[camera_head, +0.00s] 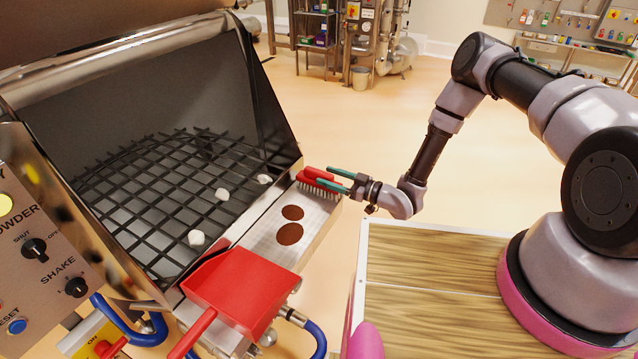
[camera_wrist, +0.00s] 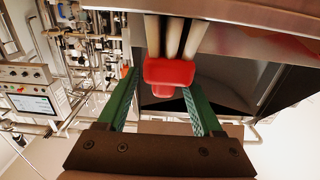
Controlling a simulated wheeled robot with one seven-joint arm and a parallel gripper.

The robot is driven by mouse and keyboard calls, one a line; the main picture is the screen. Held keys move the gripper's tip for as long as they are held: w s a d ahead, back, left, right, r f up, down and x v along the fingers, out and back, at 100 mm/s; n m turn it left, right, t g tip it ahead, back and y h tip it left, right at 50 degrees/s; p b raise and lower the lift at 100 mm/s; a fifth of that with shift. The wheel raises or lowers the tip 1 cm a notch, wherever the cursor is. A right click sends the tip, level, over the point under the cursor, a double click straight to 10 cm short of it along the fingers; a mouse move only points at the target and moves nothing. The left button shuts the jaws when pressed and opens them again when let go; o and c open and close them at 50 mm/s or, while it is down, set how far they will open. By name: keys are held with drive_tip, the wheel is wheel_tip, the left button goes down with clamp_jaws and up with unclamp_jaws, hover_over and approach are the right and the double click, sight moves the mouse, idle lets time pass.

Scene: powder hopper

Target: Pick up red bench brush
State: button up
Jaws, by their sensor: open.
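The red bench brush (camera_head: 321,179) lies on the metal side ledge of the hopper, at its far end, with pale bristles pointing down. My gripper (camera_head: 334,178) is at the brush from the right, with its green fingers apart. In the wrist view the red end of the brush (camera_wrist: 170,72) shows between the open green fingers of my gripper (camera_wrist: 160,95), with a visible gap on each side. The rest of the brush is partly hidden behind that end and by the fingers.
The hopper's black grid (camera_head: 165,200) holds a few white lumps. A wood-topped surface (camera_head: 430,270) is below my arm.

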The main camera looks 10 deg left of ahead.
sight(319, 171)
drive_tip(key=x, duration=0.3)
drive_tip(key=shift+a+r, duration=0.1)
drive_tip(key=shift+a, duration=0.35)
drive_tip(key=shift+s, duration=0.1)
clamp_jaws()
drive_tip(key=shift+r, duration=0.1)
wheel_tip(319, 171, up, 10)
drive_tip(key=shift+f, duration=0.1)
